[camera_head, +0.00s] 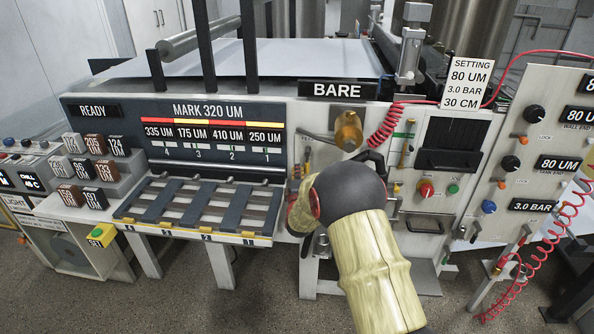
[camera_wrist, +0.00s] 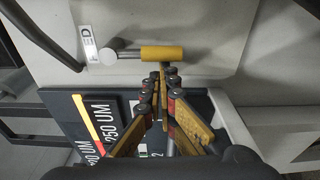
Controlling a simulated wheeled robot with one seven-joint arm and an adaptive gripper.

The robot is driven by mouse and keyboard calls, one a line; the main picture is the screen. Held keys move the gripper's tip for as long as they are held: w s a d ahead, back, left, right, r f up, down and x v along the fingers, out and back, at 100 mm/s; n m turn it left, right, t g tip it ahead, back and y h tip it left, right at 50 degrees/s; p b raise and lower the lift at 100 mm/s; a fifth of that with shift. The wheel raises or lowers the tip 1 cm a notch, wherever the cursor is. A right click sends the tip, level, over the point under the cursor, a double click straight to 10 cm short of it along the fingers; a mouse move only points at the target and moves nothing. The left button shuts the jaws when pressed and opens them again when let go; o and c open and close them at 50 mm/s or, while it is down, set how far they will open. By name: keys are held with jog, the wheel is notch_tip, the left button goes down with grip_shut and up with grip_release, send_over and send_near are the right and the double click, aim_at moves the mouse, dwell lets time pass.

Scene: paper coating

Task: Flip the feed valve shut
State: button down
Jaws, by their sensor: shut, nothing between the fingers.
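The feed valve's lever shows in the wrist view as a yellow handle (camera_wrist: 166,53) on a silver stem, which runs left to a round metal pivot (camera_wrist: 107,57). The handle lies about level across the picture. A white label (camera_wrist: 88,45) ending in "ED" is beside the pivot, its first letters cut off or hard to read. My gripper (camera_wrist: 160,78) is shut and empty, with its fingertips just below the handle in the picture; I cannot tell whether they touch it. In the head view my arm covers most of the gripper and the valve area.
A display panel (camera_head: 183,128) reads "MARK 320 UM", above a slotted rack (camera_head: 200,203). A red knob (camera_head: 426,189) and a green button (camera_head: 453,188) sit right of my arm. A coiled red hose (camera_head: 386,128) hangs above. Numbered blocks (camera_head: 95,145) stand at left.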

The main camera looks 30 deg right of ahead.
jog(key=shift+s+d+f+n+p, duration=0.2)
jog(key=shift+d+n+p, duration=0.1)
jog(key=shift+n, duration=0.2)
jog(key=shift+s+d+n+p, duration=0.3)
jog(key=shift+n+p, duration=0.2)
jog(key=shift+n, duration=0.3)
jog(key=shift+s+d+r+n+g+p, duration=0.2)
jog(key=shift+s+d+r+n+p, duration=0.15)
jog(key=shift+s+d+n, duration=0.45)
jog(key=shift+s+d+r+n+g+p, duration=0.2)
jog(key=shift+s+d+r+n+p, duration=0.3)
jog(key=shift+d, duration=0.55)
jog(key=shift+s+d+r+n+g+p, duration=0.1)
jog(key=shift+s+d+r+n+g, duration=0.1)
jog(key=shift+s+d+n, duration=0.5)
jog(key=shift+d+r, duration=0.5)
jog(key=shift+d, duration=0.05)
jog(key=shift+r, duration=0.1)
